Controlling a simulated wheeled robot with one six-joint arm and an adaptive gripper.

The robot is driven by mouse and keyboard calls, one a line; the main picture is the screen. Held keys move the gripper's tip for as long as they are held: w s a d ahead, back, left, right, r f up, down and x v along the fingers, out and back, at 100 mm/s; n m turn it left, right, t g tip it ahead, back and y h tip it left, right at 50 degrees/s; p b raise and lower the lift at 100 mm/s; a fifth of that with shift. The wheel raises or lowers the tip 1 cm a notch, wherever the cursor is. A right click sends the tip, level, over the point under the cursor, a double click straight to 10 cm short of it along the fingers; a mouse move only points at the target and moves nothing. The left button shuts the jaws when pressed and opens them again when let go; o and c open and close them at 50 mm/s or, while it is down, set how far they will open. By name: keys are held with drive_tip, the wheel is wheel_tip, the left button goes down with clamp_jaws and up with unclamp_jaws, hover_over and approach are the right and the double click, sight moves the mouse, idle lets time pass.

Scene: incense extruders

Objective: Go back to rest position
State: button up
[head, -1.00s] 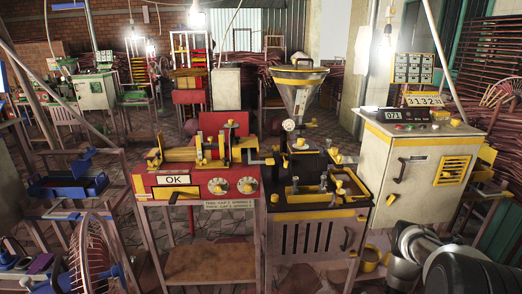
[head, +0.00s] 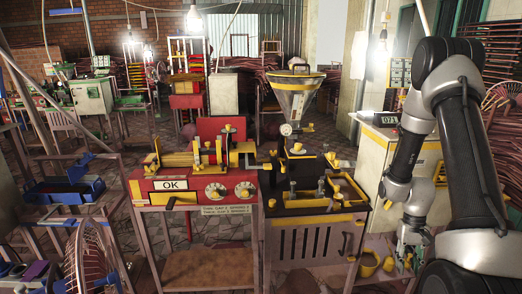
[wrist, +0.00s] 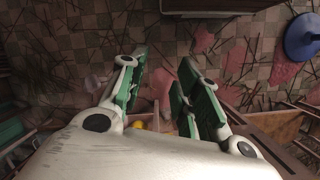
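My arm is raised and folded at the right of the head view. My gripper (head: 411,250) hangs low there, pointing down, in front of the cream control cabinet (head: 378,155) and right of the machine bench. In the wrist view my gripper (wrist: 160,80) has its green-padded fingers spread apart with nothing between them. Below them is the checkered floor (wrist: 110,60) with reddish patches.
The red extruder (head: 205,190) with an "OK" panel and the dark machine with a metal hopper (head: 296,95) stand side by side at the centre. A blue tray (head: 65,190) is at the left.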

drive_tip(key=s+a+r+n+t, duration=0.1)
drive_tip(key=s+a+r, duration=0.3)
drive_tip(key=r, duration=0.8)
drive_tip(key=s+a+r+n+t, duration=0.1)
drive_tip(key=s+a+r+t, duration=0.3)
drive_tip(key=r, duration=0.9)
drive_tip(key=s+a+r+n+t, duration=0.1)
drive_tip(key=s+a+r, duration=0.3)
drive_tip(key=r, duration=0.8)
drive_tip(key=shift+s+a+r+n+t, duration=0.3)
drive_tip(key=shift+s+r+t, duration=0.1)
drive_tip(key=shift+s+t, duration=0.5)
drive_tip(key=shift+d, duration=0.1)
